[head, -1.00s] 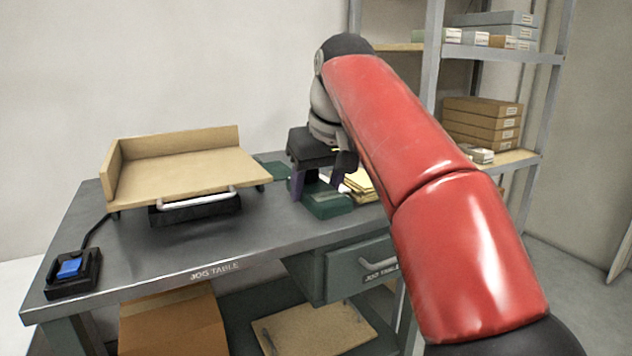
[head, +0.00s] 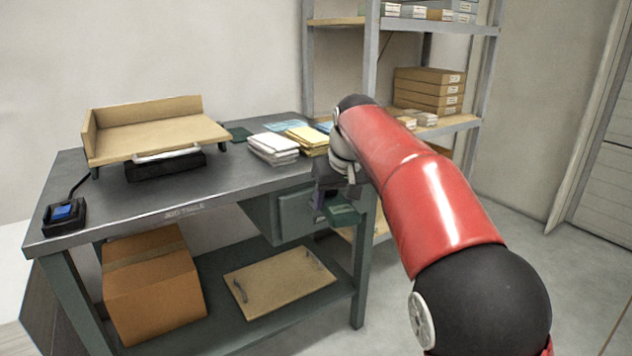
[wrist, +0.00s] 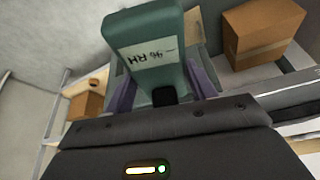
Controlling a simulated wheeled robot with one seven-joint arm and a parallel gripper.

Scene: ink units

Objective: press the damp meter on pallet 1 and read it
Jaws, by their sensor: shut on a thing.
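The damp meter is a green block (head: 345,214), held by my gripper (head: 328,203) in front of the table's right end, by the drawer. In the wrist view the meter (wrist: 148,24) sits between the purple fingers of my gripper (wrist: 164,86), which are shut on it. Its pale label (wrist: 150,52) faces the camera, appears inverted and shows a dash before "% RH"; no number shows. No pallet marked 1 can be made out in either view.
The jog table (head: 225,178) bears a wooden tray-like jogger (head: 150,135), a blue button box (head: 64,214) and paper stacks (head: 272,147). A cardboard box (head: 150,285) is on the lower shelf. A rack (head: 370,60) stands behind; the floor at right is clear.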

